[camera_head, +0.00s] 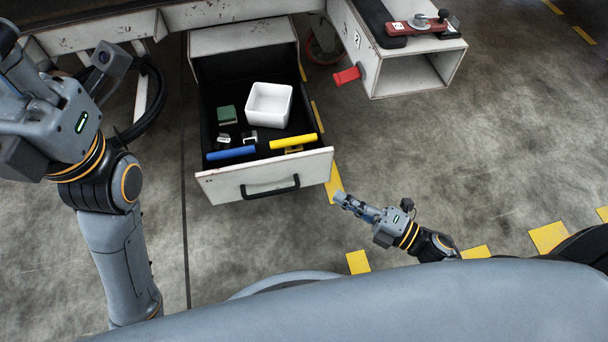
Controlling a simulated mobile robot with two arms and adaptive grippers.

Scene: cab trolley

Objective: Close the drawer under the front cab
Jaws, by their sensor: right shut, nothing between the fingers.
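The drawer (224,186) under the white cab bench stands pulled out. Its front panel is white and worn, with a black bar handle (270,187) in the middle. Inside its dark tray are a white square bin (269,105), a green box (227,115), a blue-handled tool (231,153), a yellow-handled tool (293,141) and small parts. My right gripper (343,198) is shut and empty, a little right of and below the drawer front's right corner, apart from it. My left arm reaches up along the left side; its fingertips are not clearly visible.
A white open-ended box unit (415,74) stands at upper right, with a red tool (415,25) on top and a red handle (347,76) at its side. Black hoses and a pale frame lie left of the drawer. The floor in front is clear, with yellow markings (549,237).

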